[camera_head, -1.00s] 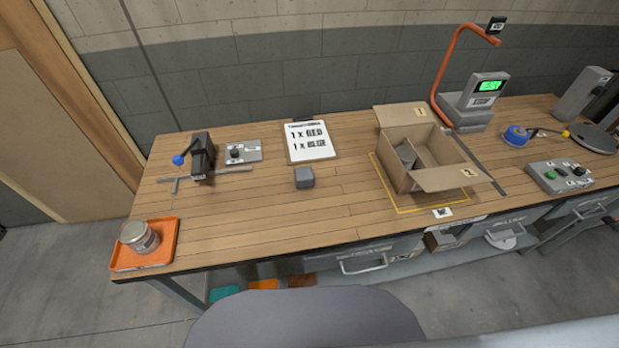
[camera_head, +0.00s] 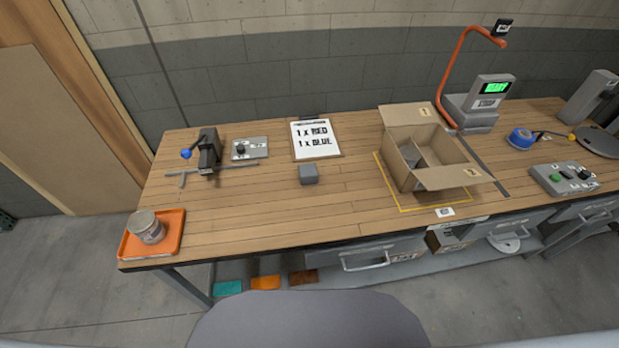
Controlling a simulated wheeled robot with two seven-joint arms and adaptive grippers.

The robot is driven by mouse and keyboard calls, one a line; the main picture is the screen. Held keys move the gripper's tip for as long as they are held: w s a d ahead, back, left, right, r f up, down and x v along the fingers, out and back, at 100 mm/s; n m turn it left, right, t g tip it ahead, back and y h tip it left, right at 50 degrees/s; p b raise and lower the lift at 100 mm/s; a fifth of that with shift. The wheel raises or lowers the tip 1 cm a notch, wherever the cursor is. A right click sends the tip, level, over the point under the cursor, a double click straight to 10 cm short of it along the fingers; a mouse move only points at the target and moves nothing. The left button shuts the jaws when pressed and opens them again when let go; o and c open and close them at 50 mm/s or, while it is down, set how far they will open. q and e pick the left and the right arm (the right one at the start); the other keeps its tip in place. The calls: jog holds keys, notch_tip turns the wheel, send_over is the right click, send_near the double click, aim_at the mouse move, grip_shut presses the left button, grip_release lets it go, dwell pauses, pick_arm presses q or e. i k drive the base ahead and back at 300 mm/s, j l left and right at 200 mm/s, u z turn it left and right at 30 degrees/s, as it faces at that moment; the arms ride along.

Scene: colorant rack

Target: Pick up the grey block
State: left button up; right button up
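The grey block (camera_head: 309,174) sits on the wooden workbench (camera_head: 250,205), just in front of the clipboard that reads "1 x RED, 1 x BLUE". It is a small cube and nothing touches it. Neither of my grippers shows in the head view.
An open cardboard box (camera_head: 425,150) with a grey item inside stands right of the block. A can (camera_head: 146,227) sits on an orange tray (camera_head: 173,241) at the left front corner. A black clamp device with a blue knob (camera_head: 207,150) and a clipboard (camera_head: 316,138) stand behind. Bench around the block is clear.

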aim_at(308, 173)
jog(key=k+l, duration=0.15)
jog(key=k, duration=0.35)
jog(key=k+l+z, duration=0.1)
jog(key=k, duration=0.4)
